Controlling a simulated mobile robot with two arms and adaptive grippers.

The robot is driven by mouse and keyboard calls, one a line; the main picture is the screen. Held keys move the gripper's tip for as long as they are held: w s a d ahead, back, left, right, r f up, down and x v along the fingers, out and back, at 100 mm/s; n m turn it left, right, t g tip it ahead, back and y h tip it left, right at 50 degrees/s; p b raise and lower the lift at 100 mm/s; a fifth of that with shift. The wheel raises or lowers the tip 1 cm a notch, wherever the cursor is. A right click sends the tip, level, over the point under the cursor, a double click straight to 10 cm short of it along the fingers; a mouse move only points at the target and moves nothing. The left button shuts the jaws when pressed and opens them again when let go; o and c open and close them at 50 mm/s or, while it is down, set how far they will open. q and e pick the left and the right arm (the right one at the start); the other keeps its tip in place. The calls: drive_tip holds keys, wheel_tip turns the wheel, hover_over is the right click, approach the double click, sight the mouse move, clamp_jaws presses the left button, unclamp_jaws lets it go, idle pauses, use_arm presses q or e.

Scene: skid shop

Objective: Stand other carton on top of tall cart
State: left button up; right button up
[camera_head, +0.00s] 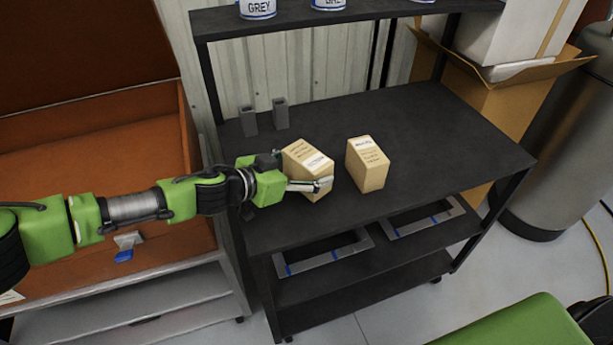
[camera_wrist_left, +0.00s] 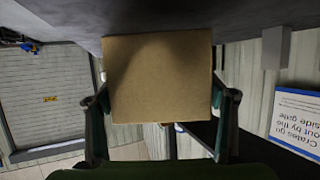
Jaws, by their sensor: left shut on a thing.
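A tan carton (camera_head: 308,165) with printed labels is held at the left part of the tall cart's dark upper surface (camera_head: 440,125), slightly tilted in the head view. My left gripper (camera_head: 304,172) is shut on it from the left, one finger showing along its near side. The left wrist view shows the carton's plain face (camera_wrist_left: 160,75) between both fingers (camera_wrist_left: 166,95). I cannot tell whether its base touches the surface. The other tan carton (camera_head: 368,165) stands upright just to the right, with a small gap. My right gripper is not in view.
Two grey blocks (camera_head: 280,113) stand at the cart's back left. A raised shelf (camera_head: 330,14) with cans crosses the back. Frames (camera_head: 325,254) lie on the level below. An orange-lined bin (camera_head: 100,150) adjoins at left. The cart's right side is clear.

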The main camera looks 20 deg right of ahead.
use_arm(q)
drive_tip(key=shift+f, duration=1.45)
drive_tip(key=o, duration=1.5)
drive_tip(key=shift+f, duration=0.2)
drive_tip(key=shift+r, duration=0.1)
drive_tip(key=shift+a+r, duration=0.1)
drive_tip(key=shift+a, duration=0.05)
drive_tip(key=v, duration=1.1)
drive_tip(key=shift+s+a+r, duration=0.2)
drive_tip(key=shift+s+a, duration=0.05)
